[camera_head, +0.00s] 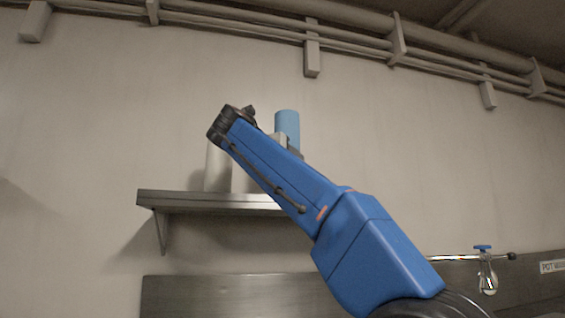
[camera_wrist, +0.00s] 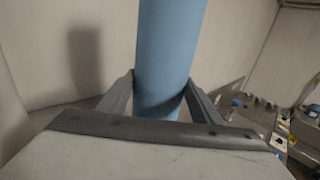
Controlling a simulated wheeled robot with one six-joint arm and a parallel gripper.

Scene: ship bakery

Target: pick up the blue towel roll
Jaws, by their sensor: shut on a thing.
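The blue towel roll (camera_head: 287,125) stands upright above the wall shelf in the head view, its lower part hidden behind my arm. In the wrist view the blue towel roll (camera_wrist: 168,55) rises between the two fingers of my gripper (camera_wrist: 158,100). The fingers are shut on its lower part, one on each side. In the head view my gripper is mostly hidden behind my blue arm. I cannot tell whether the roll's base touches the shelf.
A metal wall shelf (camera_head: 180,200) carries pale cylinders (camera_head: 216,170) to the left of the roll. Pipes (camera_head: 350,42) run along the wall above. The wall between shelf and pipes is clear.

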